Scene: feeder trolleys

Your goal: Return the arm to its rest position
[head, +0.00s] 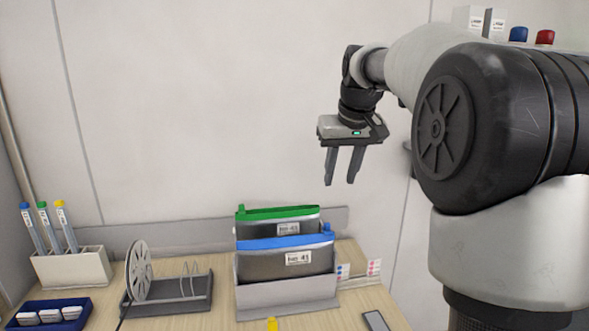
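My gripper (340,181) hangs in the air at the upper middle of the head view, fingers pointing down. Its two fingers are apart, with nothing between them. It is above and a little to the right of the grey holder with the labelled pouches, clear of everything on the table. My arm reaches in from the right side and bends down at the wrist.
The wooden table (222,277) bears a grey holder (285,298) with a green-topped pouch (277,212) and a blue-topped pouch (284,262). To the left are a disc rack (168,306), a tube block (72,269) and a blue tray (45,325).

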